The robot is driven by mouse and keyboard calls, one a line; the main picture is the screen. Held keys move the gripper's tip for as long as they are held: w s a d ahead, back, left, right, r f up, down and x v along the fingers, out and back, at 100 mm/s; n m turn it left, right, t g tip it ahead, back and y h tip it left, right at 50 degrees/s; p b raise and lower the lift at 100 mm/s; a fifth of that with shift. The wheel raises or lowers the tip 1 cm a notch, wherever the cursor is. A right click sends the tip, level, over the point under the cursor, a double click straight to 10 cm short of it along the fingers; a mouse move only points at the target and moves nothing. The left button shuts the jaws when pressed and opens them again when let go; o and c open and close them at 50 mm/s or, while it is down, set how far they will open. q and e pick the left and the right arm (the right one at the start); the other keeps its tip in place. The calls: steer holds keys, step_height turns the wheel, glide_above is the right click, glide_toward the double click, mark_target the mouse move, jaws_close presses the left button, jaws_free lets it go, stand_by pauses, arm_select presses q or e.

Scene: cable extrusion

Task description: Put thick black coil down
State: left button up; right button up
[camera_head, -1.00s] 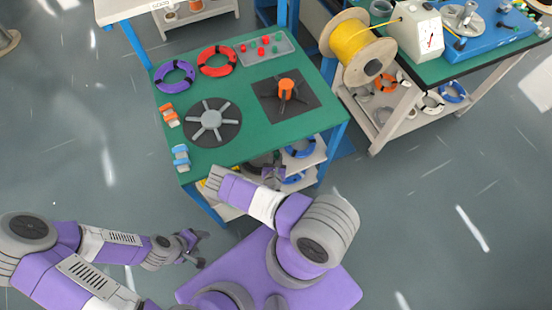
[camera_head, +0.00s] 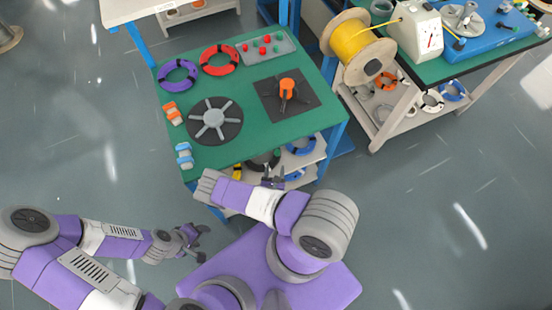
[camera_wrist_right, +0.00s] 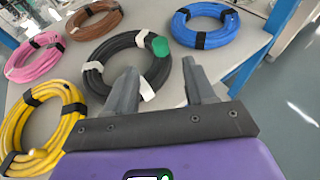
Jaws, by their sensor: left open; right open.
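The thick black coil (camera_wrist_right: 122,62) lies on a pale shelf in the right wrist view. It has white bands and a green patch on its right side. It also shows in part on the shelf under the green table in the head view (camera_head: 262,160). My left gripper (camera_head: 201,242) is open and empty, low over the floor at the left.
Around the black coil on the shelf (camera_wrist_right: 75,58) lie a blue coil (camera_wrist_right: 204,26), a brown coil (camera_wrist_right: 95,20), a pink coil (camera_wrist_right: 35,57) and a yellow coil (camera_wrist_right: 42,122). A blue table leg (camera_wrist_right: 276,18) stands at the right. The green table (camera_head: 250,140) is above.

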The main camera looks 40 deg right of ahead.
steer(key=shift+v, duration=1.5)
